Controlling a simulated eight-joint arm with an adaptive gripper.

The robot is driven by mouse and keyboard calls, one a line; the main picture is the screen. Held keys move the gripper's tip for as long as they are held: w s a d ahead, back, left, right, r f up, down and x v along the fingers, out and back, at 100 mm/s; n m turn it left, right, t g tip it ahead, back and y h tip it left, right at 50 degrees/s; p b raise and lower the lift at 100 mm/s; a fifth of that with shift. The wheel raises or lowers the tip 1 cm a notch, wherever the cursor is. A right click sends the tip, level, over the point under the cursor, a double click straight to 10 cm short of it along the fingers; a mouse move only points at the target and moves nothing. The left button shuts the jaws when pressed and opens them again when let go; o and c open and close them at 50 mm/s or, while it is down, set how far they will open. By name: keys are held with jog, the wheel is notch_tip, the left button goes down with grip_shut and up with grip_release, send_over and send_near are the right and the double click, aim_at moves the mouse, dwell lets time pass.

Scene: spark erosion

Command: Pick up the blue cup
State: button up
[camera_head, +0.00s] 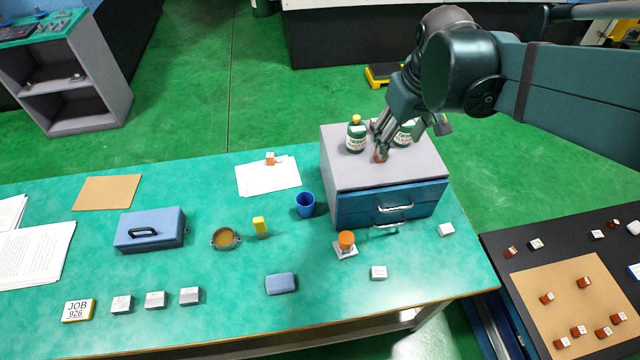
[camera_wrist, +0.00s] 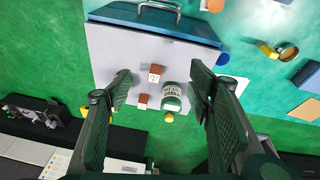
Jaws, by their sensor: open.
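The blue cup (camera_head: 305,205) stands upright on the green table, just left of the drawer cabinet (camera_head: 340,175). In the wrist view a small blue round shape, which looks like the cup (camera_wrist: 223,58), shows beside the cabinet, outside the right finger. My gripper (camera_head: 410,135) is above the cabinet top, to the right of and apart from the cup. In the wrist view its two fingers (camera_wrist: 160,84) are spread wide with nothing gripped. Between and below them are red-brown blocks (camera_wrist: 155,73) and a labelled green bottle (camera_wrist: 172,96) on the cabinet top.
A green bottle with a yellow cap (camera_head: 356,136) stands on the cabinet. A blue box (camera_head: 150,229) stands further left. The table's front edge is below.

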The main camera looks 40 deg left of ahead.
jog(key=s+a+f+n+g, duration=0.1)
jog(key=s+a+f+n, duration=0.1)
jog(key=a, duration=0.6)
jog(key=s+a+f+n, duration=0.1)
jog(key=a+f, duration=0.2)
jog(key=a, duration=0.5)
jog(key=w+a+f+n+g+b, duration=0.1)
jog(key=w+a+f+b, duration=0.1)
jog(key=a+f+b, duration=0.75)
jog(key=h+p, duration=0.2)
jog(key=p, duration=0.5)
send_over(305, 196)
jog(key=s+d, duration=0.1)
jog(key=s, duration=0.1)
notch_tip(305, 196, down, 11)
jog(key=shift+s+d+f+m, duration=0.2)
jog(key=shift+d+f+m, duration=0.25)
jog(key=shift+m, duration=0.05)
jog(key=shift+f, duration=0.1)
jog(key=shift+f, duration=1.2)
jog(key=shift+f+b, duration=0.1)
jog(key=shift+b, duration=0.2)
jog(key=shift+w+f+b, duration=0.15)
jog(key=shift+f+b, duration=0.35)
jog(key=shift+f, duration=2)
